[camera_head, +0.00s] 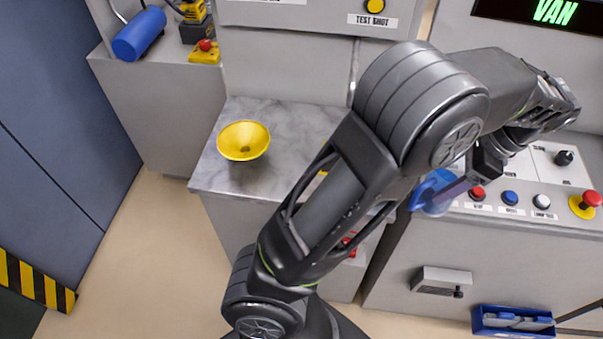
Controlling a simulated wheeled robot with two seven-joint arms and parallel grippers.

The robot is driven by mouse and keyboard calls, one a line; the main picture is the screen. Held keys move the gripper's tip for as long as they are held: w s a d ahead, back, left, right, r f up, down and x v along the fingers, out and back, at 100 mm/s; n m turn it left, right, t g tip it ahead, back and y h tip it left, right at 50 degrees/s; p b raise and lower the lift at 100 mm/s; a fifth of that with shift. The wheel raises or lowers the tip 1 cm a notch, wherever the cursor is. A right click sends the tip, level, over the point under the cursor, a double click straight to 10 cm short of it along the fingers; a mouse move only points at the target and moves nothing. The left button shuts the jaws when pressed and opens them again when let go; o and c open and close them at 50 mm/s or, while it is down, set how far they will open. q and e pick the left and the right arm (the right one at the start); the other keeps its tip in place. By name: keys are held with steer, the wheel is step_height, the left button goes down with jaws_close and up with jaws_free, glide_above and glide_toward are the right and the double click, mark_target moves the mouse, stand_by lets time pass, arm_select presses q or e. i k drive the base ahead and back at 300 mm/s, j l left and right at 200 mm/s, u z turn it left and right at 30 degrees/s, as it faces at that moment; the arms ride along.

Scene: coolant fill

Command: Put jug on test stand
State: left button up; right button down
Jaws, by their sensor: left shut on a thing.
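A blue see-through jug (432,194) shows in the head view, right of centre, at the left edge of the button console. My left gripper (458,186) is shut on it, and my left arm crosses the middle of the picture. The arm and gripper hide part of the jug, and I cannot tell whether its base touches anything. A cabinet with a "TEST SHOT" label (372,19) and a yellow button stands at the back. No label reading test stand is visible. My right gripper is not in view.
A yellow funnel (244,141) stands on the marble-topped counter (219,178). The console carries a red button (477,194) and a red emergency knob (590,199). A blue cylinder (138,34) lies on the left cabinet. A blue bin (513,320) is low right. Floor is clear at left.

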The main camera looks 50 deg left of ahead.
mark_target(302, 172)
steer(key=k+j+z, duration=0.35)
steer(key=k+j, duration=0.55)
steer(key=j, duration=0.25)
steer(key=i, duration=0.3)
